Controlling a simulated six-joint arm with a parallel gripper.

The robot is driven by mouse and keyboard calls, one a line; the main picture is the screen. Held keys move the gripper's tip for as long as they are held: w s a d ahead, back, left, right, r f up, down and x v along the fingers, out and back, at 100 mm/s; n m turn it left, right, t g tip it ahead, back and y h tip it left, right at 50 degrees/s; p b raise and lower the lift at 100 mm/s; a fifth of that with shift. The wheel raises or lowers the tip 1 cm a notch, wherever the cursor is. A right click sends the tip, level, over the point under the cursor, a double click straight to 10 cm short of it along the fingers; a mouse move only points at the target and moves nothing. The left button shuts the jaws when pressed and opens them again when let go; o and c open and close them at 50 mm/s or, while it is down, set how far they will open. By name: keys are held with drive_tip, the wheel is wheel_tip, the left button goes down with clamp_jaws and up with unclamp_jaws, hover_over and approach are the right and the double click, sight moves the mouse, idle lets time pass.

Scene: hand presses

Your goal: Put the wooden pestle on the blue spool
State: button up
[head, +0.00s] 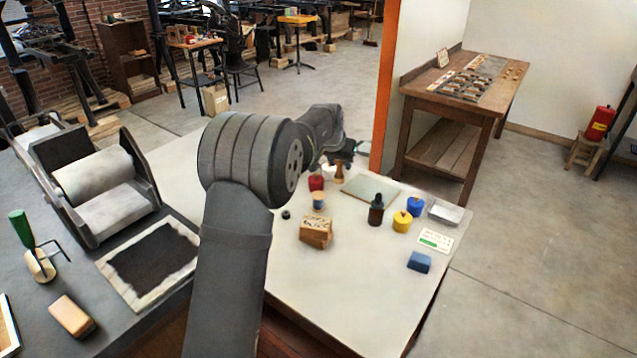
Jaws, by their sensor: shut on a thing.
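The wooden pestle (339,174) is a small brown upright piece under my gripper (340,161), at the far side of the pale tabletop. My gripper is shut on its upper part; the fingers are small and dark here, and I cannot tell whether the pestle's foot touches the table. The blue spool (319,200), with a pale top and blue middle, stands upright just nearer and left of the pestle. Its top looks bare, and the pestle is apart from it.
A red pot (316,183) stands close behind the spool. A wooden block (316,232) lies in front. A dark bottle (376,210), yellow pot (402,222), blue pot (415,206) and metal tray (446,212) stand right.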

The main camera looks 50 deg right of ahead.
drive_tip(key=shift+w+d+f, duration=0.15)
drive_tip(key=shift+w+f, duration=1.9)
drive_tip(key=shift+f, duration=0.2)
drive_tip(key=shift+w+d+f, duration=0.1)
drive_tip(key=shift+w+f, duration=1.9)
drive_tip(key=shift+f, duration=0.2)
drive_tip(key=shift+f, duration=0.1)
drive_tip(key=o, duration=1)
drive_tip(key=shift+o, duration=0.2)
drive_tip(key=shift+a+r, duration=0.1)
drive_tip(key=shift+r, duration=0.3)
drive_tip(key=v, duration=1.1)
drive_tip(key=shift+a, duration=0.2)
